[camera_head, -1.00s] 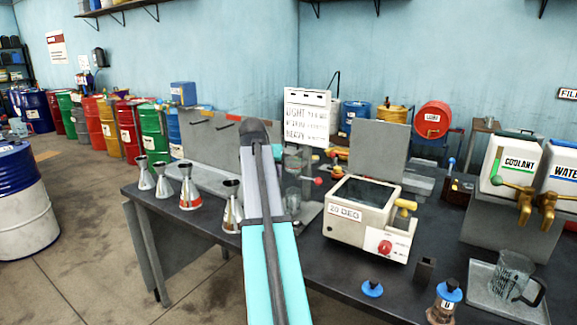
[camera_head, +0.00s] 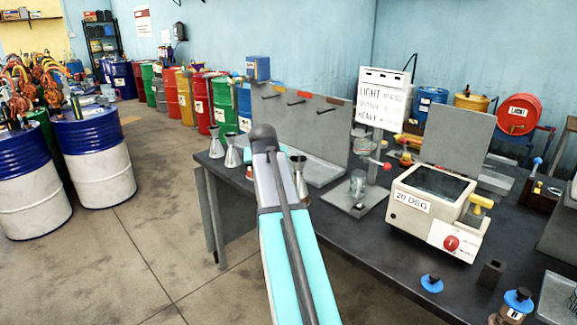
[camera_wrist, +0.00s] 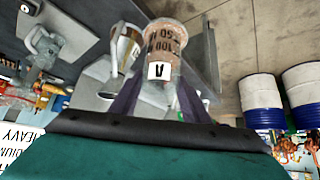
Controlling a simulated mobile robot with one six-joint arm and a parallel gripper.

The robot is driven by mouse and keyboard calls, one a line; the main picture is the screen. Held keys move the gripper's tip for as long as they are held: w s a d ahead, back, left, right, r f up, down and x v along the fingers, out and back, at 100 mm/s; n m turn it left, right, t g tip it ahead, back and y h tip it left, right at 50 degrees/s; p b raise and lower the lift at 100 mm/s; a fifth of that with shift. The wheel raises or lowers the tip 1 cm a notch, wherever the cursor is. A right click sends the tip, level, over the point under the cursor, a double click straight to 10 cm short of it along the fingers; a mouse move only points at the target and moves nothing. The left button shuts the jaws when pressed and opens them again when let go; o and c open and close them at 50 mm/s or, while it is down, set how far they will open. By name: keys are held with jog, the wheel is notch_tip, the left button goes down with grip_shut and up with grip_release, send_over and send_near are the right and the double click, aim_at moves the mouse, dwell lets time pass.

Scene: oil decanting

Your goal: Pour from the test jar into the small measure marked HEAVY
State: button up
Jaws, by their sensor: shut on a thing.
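My gripper (camera_wrist: 163,88) shows in the wrist view, its two dark fingers shut on the clear test jar (camera_wrist: 165,42), which has printed markings and a small white label. In the head view my arm hides the gripper and jar. Small metal cone-shaped measures stand along the left end of the bench: one (camera_head: 217,143), one beside it (camera_head: 233,153), and one right of my arm (camera_head: 299,178). Another is mostly behind my arm. A metal measure (camera_wrist: 124,48) appears just left of the jar in the wrist view. I cannot read which measure is marked HEAVY.
A sign (camera_head: 383,100) listing LIGHT, MEDIUM and HEAVY stands behind a glass vessel (camera_head: 357,184) on a stand. A white 20 DEG bath (camera_head: 432,205) with an open lid sits to the right. A grey upright panel (camera_head: 302,125) backs the measures. Drums stand left on open floor.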

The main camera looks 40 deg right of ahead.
jog(key=w+a+f+n+y, duration=0.1)
jog(key=a+f+n, duration=0.1)
jog(key=a, duration=1.1)
jog(key=w+a+f+n+t+y, duration=0.1)
jog(key=a+f+n+y, duration=0.1)
jog(key=a, duration=1.1)
jog(key=w+a+f+n+t+y, duration=0.1)
jog(key=a+f+n, duration=0.3)
jog(key=a, duration=0.9)
jog(key=shift+w+a+f+y+b, duration=0.4)
jog(key=shift+w+f+y, duration=0.2)
jog(key=shift+f, duration=0.3)
jog(key=shift+a, duration=0.1)
